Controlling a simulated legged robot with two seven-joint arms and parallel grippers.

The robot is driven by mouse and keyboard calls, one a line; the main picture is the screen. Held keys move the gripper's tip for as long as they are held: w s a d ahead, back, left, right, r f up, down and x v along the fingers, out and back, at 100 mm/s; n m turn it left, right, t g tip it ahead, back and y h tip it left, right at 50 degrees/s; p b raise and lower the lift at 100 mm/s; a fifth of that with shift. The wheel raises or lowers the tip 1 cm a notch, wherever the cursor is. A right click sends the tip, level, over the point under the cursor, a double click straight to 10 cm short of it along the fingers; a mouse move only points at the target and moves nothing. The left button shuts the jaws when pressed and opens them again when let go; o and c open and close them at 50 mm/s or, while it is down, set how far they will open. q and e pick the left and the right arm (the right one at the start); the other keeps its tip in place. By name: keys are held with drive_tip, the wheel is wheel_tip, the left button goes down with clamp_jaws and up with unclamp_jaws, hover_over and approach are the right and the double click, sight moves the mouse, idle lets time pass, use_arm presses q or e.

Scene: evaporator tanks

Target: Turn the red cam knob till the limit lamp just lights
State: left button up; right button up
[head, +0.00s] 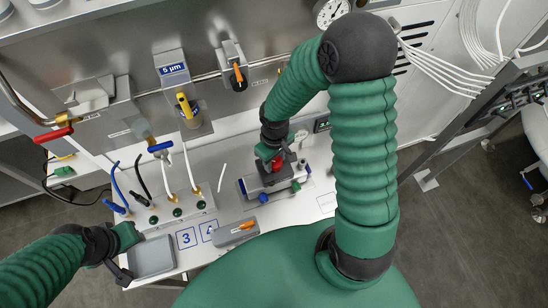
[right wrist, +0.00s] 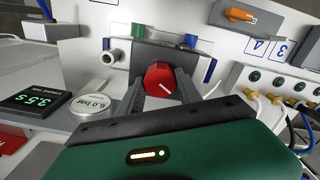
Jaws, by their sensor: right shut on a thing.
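The red cam knob (right wrist: 158,78) has a white pointer line and sits on a grey block in the right wrist view. It also shows partly in the head view (head: 278,163), mostly covered by my right gripper. My right gripper (right wrist: 161,92) has one finger on each side of the knob and is shut on it; in the head view the gripper (head: 270,166) reaches down over the block. I cannot pick out the limit lamp or tell whether it is lit. My left gripper (head: 122,254) is at the lower left, beside the grey tray; its jaw opening is unclear.
A grey tray (head: 152,257) lies at the bench's front left. An orange-handled switch (head: 235,232) is in front of the knob block. Hoses and fittings stand left of it.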

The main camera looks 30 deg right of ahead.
sight(275, 161)
drive_tip(key=shift+d, duration=0.1)
drive_tip(key=o, duration=1.4)
drive_tip(key=shift+c, duration=0.2)
wheel_tip(275, 161, up, 17)
drive_tip(key=shift+f, duration=0.15)
